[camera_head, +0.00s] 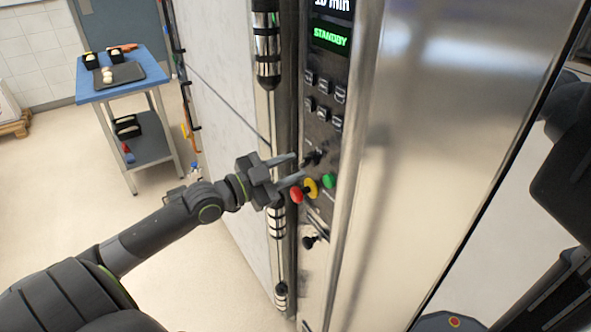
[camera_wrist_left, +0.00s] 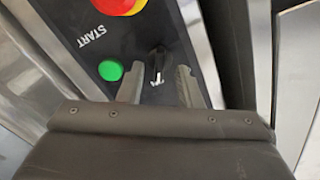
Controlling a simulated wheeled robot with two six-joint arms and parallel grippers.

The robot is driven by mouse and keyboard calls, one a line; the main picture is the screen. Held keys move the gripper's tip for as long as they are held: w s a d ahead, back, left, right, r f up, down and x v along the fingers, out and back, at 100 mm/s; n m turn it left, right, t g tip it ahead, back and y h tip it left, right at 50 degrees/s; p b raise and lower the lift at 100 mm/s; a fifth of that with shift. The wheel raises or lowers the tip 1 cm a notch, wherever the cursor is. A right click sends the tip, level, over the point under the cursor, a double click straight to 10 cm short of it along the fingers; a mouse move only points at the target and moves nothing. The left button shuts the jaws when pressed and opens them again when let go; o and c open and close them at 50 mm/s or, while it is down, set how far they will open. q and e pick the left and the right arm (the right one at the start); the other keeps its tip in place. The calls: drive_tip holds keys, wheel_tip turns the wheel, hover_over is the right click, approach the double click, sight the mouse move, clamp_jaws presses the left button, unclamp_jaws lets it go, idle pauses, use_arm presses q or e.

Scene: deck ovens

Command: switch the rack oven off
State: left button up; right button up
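The rack oven (camera_head: 425,150) has a dark control panel with a green STANDBY display (camera_head: 330,37). A black rotary switch (camera_head: 313,158) sits above a green START button (camera_head: 329,181) and a red mushroom button on a yellow base (camera_head: 311,188). My left gripper (camera_head: 300,165) is at the panel, open, its two fingers pointing at the switch. In the left wrist view the black switch (camera_wrist_left: 157,64) shows between the two fingertips, with a finger on each side. I cannot tell whether they touch it. My right gripper is not seen.
Small push buttons (camera_head: 324,98) lie above the switch, and a black knob (camera_head: 310,241) lies below. A vertical handle bar (camera_head: 267,45) stands left of the panel. A blue-topped table (camera_head: 125,83) with a dark tray stands at the back left.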

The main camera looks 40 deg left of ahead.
use_arm(q)
drive_tip(key=shift+x, duration=0.9)
drive_tip(key=shift+s, duration=0.1)
clamp_jaws()
drive_tip(key=shift+n, duration=0.3)
drive_tip(key=n, duration=0.4)
drive_tip(key=shift+n+p, duration=0.4)
drive_tip(key=n+p, duration=0.1)
drive_tip(key=n, duration=0.3)
drive_tip(key=shift+n, duration=1.2)
drive_tip(key=shift+p, duration=0.3)
